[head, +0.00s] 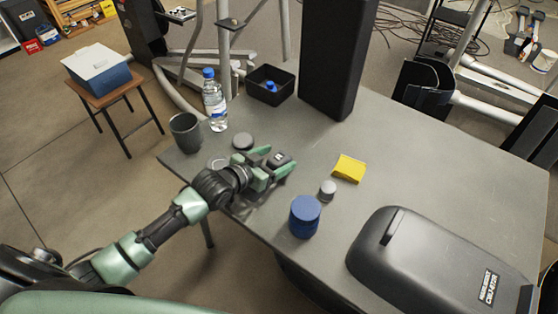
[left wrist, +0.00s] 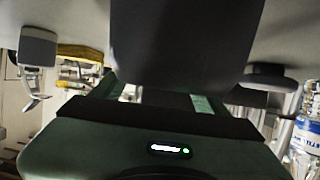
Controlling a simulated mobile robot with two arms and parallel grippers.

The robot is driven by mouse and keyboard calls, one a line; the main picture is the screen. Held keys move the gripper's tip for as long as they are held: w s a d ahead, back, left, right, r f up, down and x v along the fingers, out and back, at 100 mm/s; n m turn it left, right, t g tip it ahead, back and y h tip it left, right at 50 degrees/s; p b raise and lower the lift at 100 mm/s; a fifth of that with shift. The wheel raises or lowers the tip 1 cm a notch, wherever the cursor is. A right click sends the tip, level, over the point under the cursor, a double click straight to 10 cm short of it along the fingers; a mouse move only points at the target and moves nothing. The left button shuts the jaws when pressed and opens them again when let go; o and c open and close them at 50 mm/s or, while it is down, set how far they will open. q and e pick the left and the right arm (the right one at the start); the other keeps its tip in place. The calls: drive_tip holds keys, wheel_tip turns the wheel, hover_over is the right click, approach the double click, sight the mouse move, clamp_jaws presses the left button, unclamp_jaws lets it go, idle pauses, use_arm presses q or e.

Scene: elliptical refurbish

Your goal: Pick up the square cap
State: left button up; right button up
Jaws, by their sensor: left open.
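The square cap (head: 281,158) is a small dark block on the grey table, left of the yellow sponge. My left gripper (head: 275,163) is open around it, with the cap between its green fingers. In the left wrist view the cap looms large and dark (left wrist: 185,45) in front of the gripper body. Part of the cap is hidden by the fingers, and I cannot tell whether they touch it. My right gripper is not in view.
A dark round disc (head: 243,141) lies just behind the gripper. A small grey cap (head: 328,187), a blue round container (head: 305,218) and the yellow sponge (head: 349,168) stand to the right. A cup (head: 186,132), a bottle (head: 214,103) and a black bin (head: 270,88) are behind.

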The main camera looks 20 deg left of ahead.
use_arm(q)
drive_tip(key=c, duration=1.4)
drive_tip(key=shift+r, duration=0.1)
